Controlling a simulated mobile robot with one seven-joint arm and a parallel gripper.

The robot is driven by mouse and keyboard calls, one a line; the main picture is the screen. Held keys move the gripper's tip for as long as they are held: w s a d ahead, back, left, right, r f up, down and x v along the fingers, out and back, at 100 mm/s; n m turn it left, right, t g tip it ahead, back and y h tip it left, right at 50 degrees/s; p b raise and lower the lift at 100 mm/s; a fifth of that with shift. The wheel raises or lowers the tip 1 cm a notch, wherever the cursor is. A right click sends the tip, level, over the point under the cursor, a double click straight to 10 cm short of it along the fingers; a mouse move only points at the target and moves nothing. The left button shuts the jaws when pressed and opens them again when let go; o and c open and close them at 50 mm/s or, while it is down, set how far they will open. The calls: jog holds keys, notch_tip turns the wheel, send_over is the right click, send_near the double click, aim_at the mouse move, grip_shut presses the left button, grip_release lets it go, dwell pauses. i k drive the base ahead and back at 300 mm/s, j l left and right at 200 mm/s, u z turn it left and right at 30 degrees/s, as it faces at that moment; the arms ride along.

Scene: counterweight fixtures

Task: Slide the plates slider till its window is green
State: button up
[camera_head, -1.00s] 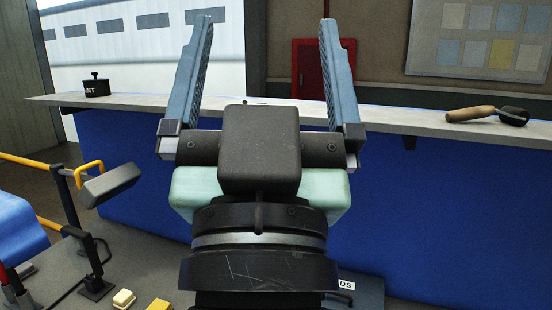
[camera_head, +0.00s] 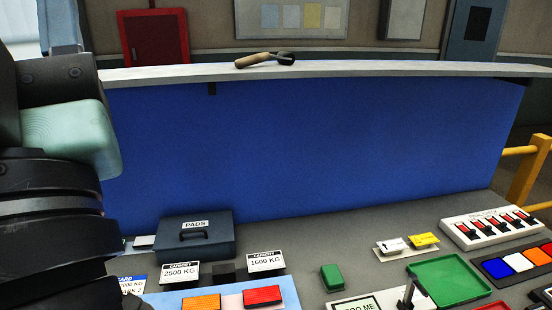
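No slider in view can be read as the plates slider, and I see no green window. A white panel (camera_head: 490,228) at the right carries several small red-and-black levers or sliders; its lettering is too small to read.
A grey PADS box (camera_head: 195,236) and CAPACITY signs (camera_head: 266,261) stand on the grey worktop. A green block (camera_head: 332,277), a green tray (camera_head: 450,279), and a panel with coloured buttons (camera_head: 519,262) lie right. A brush-like tool (camera_head: 264,60) rests on the ledge above the blue wall.

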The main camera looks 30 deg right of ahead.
aim_at(515, 223)
jog(key=k+z, duration=0.1)
jog(key=z, duration=0.25)
jog(key=k+z, duration=0.1)
jog(key=z, duration=0.25)
jog(key=k+l+z, duration=0.1)
jog(key=z, duration=1.35)
